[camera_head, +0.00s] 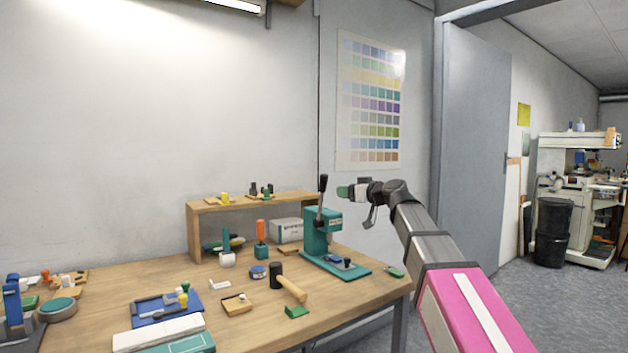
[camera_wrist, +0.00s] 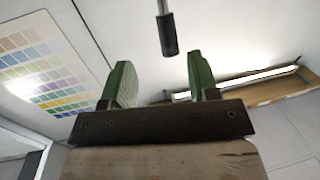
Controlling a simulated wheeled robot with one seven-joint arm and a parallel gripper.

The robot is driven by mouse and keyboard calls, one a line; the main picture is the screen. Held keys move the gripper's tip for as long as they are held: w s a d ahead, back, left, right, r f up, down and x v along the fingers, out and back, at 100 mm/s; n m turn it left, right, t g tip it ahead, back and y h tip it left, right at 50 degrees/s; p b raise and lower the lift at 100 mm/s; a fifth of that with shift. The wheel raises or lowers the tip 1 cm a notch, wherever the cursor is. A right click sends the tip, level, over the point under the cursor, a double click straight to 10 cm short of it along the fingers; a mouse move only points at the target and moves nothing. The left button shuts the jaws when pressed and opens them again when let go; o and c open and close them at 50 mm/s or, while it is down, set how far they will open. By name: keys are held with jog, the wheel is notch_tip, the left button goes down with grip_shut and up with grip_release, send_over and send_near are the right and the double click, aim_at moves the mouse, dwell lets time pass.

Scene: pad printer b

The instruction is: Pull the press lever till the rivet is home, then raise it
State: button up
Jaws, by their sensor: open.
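The green press (camera_head: 317,238) stands at the right part of the bench. Its lever (camera_head: 320,208) points up, nearly upright, with a black grip (camera_head: 323,183) at its top. In the wrist view the black grip (camera_wrist: 168,35) shows beyond the fingers, roughly in line with the gap between them. My gripper (camera_head: 345,191) is just to the right of the grip at about its height. In the wrist view my gripper (camera_wrist: 160,80) is open, its green fingers apart with nothing between them. A small dark piece sits on the press base; I cannot make out the rivet.
A wooden mallet (camera_head: 291,289), a blue tray (camera_head: 166,307) and several small tools lie on the bench (camera_head: 250,325) in front and to the left. The air around the lever's top looks clear.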

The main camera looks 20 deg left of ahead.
notch_tip(320, 180, up, 3)
jog(key=a, duration=0.1)
send_over(322, 199)
jog(key=shift+w+a+n+y, duration=0.25)
jog(key=shift+a+n+y, duration=0.05)
jog(key=shift+a+y, duration=0.1)
grip_shut()
